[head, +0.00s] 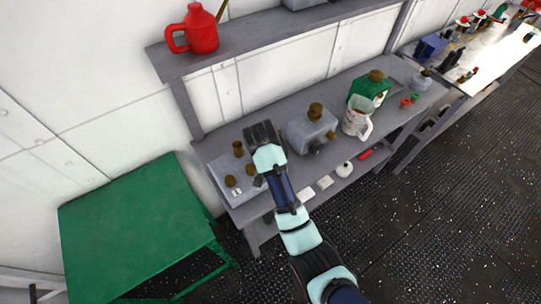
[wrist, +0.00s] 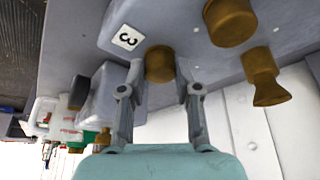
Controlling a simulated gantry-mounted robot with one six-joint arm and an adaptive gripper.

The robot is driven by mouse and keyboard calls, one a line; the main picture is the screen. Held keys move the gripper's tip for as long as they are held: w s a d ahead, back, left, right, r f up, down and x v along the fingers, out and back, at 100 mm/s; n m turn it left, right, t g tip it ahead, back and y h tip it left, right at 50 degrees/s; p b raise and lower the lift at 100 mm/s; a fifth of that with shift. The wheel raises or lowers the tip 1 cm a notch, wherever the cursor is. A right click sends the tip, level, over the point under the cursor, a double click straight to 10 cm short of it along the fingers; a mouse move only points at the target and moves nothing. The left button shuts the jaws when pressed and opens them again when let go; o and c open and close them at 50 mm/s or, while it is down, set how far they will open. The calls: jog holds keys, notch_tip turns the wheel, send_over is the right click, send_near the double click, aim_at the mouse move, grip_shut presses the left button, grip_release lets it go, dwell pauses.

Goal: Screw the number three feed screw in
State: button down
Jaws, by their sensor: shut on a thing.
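The number three feed screw (wrist: 160,63) is a brass-coloured round knob beside a white tag marked 3 (wrist: 127,37) in the wrist view. It stands at the face of a grey block (wrist: 185,25). My gripper (wrist: 158,75) is shut on this screw, with one finger on each side. How deep the screw sits is hidden.
A grey tank with a brass cap (head: 312,128) stands close right of my gripper. A clear jug (head: 357,117) and a green can (head: 370,88) are further right. A shelf with a red can (head: 200,30) hangs above. A green table (head: 135,225) stands left.

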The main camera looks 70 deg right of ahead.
jog(key=m+g, duration=0.1)
jog(key=m, duration=0.1)
jog(key=m+g, duration=0.1)
jog(key=m, duration=0.2)
jog(key=shift+w+r+m, duration=0.15)
jog(key=shift+w+m, duration=0.05)
jog(key=shift+m, duration=0.1)
jog(key=m+b, duration=0.1)
jog(key=m, duration=0.1)
jog(key=m+g+b, duration=0.1)
jog(key=m, duration=0.1)
jog(key=shift+w+d+g+y, duration=0.15)
jog(key=shift+g+y, duration=0.15)
jog(key=shift+y, duration=0.1)
jog(key=m, duration=0.2)
jog(key=m+g+y+b, duration=0.1)
jog(key=m, duration=0.2)
jog(key=shift+d+y, duration=0.1)
jog(key=shift+y, duration=0.2)
jog(key=m+y, duration=0.1)
jog(key=m, duration=0.1)
jog(key=m+y+b, duration=0.1)
jog(key=m, duration=0.2)
jog(key=shift+d+g, duration=0.15)
jog(key=shift+g, duration=0.25)
jog(key=shift+m, duration=0.4)
jog(key=c, duration=0.8)
grip_release()
